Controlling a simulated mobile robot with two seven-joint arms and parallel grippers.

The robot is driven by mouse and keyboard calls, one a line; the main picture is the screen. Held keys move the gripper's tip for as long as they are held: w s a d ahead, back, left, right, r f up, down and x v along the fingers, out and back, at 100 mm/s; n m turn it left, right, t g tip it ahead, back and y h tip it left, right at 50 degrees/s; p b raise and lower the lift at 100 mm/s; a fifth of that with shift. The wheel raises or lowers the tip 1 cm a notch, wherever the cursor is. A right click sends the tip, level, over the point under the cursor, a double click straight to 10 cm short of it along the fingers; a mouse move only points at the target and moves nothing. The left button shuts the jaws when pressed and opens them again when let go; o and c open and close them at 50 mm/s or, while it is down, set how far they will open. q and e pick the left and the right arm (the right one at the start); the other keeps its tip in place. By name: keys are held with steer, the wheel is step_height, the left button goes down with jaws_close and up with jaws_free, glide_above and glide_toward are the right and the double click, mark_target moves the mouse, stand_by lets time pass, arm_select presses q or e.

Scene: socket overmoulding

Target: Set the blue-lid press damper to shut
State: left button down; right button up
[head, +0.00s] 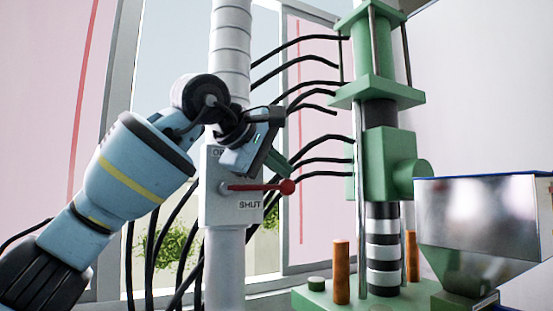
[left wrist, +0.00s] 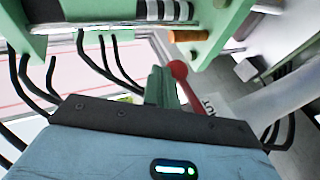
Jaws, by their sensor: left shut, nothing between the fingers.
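The damper box (head: 215,207) is a pale grey plate on a vertical duct pipe (head: 229,265). Its red lever (head: 260,187) points right, about level, ending in a round red knob (head: 287,187). "SHUT" is printed below the lever; the upper label is partly hidden by my gripper. My left gripper (head: 281,166) is shut and empty, its fingertips just above the lever near the knob. In the left wrist view the green fingertips (left wrist: 161,88) are close beside the red knob (left wrist: 178,69); whether they touch is unclear. My right gripper is not in view.
A green press (head: 388,160) stands right of the duct, with black hoses (head: 318,84) running behind the damper. A metal hopper with a blue rim (head: 480,225) is at far right. Orange posts (head: 342,272) rise from the green base. Space between lever and press is narrow.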

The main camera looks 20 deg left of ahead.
arm_select(q)
steer(key=shift+f, duration=0.25)
stand_by(0.3)
steer(key=v, duration=0.8)
stand_by(0.3)
steer(key=shift+w, duration=0.1)
